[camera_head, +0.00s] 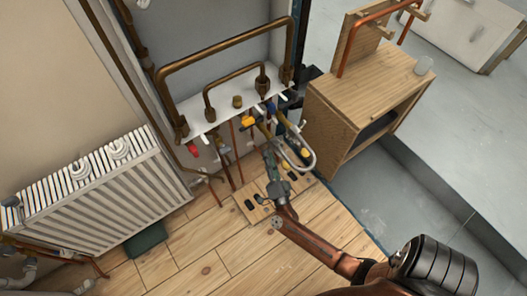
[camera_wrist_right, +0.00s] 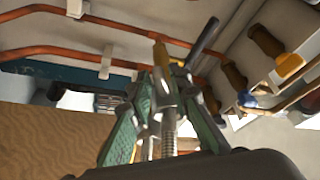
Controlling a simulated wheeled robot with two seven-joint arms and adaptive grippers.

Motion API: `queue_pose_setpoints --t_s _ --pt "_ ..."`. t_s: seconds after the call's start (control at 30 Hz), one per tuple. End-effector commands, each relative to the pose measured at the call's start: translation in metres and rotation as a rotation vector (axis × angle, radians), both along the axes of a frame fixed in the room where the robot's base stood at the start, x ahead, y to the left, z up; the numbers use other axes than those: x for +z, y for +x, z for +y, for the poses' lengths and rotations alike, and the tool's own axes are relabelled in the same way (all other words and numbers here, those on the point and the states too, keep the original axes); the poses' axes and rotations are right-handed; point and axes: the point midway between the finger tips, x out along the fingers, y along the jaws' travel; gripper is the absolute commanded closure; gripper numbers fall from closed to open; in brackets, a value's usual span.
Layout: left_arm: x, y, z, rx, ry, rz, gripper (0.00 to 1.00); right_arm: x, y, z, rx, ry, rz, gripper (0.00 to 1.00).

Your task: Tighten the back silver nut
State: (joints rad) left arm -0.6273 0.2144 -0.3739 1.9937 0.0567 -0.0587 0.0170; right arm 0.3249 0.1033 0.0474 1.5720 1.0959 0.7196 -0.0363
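My right gripper (camera_head: 268,152) reaches in from the lower right, below the front edge of the white pipe shelf and beside a curved silver pipe (camera_head: 302,158). In the right wrist view, its green fingers (camera_wrist_right: 165,85) lean inward on either side of a silver and brass-coloured part (camera_wrist_right: 163,62). I cannot tell whether they touch or grip it. A dark bar (camera_wrist_right: 203,42) rises behind the fingertips. I cannot make out the back silver nut; the fittings there are small and partly hidden by the gripper. My left gripper is not in view.
The white shelf (camera_head: 207,117) carries copper pipes (camera_head: 225,47), with red, yellow and blue valve handles along it. A wooden cabinet (camera_head: 350,98) stands close on the right. A white radiator (camera_head: 100,195) is on the left.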

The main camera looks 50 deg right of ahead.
Motion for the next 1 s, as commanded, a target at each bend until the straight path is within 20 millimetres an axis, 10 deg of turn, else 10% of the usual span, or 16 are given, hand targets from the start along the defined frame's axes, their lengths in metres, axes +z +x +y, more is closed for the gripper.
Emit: queue_pose_setpoints --t_s 1.0 --pt "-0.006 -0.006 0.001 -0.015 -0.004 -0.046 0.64 0.004 0.019 -0.012 0.001 -0.001 0.003 1.00"
